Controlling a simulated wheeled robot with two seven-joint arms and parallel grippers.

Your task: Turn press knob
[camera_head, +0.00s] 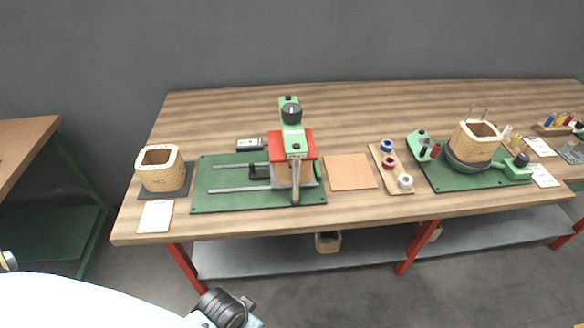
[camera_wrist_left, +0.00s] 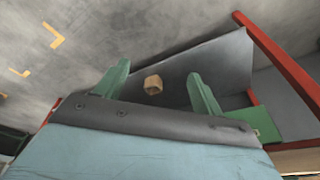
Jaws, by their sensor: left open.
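The press (camera_head: 292,160) stands on a green base plate (camera_head: 235,197) on the left half of the table, with a red top block and a light green upright. A round black knob (camera_head: 291,113) sits on the press's green head. A grey lever with a rounded end hangs at its front. My left gripper (camera_wrist_left: 159,68) shows in the left wrist view with its two green fingers wide apart and nothing between them. It is away from the press, with the floor and lower shelf in its view. In the head view only part of my left arm shows. My right gripper is not seen.
A wooden coil form (camera_head: 160,170) stands left of the press. A tan square pad (camera_head: 350,172) and a spool tray (camera_head: 389,165) lie to its right. A second green station (camera_head: 455,180) stands further right. A lower shelf (camera_head: 350,254) and red legs are under the tabletop.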

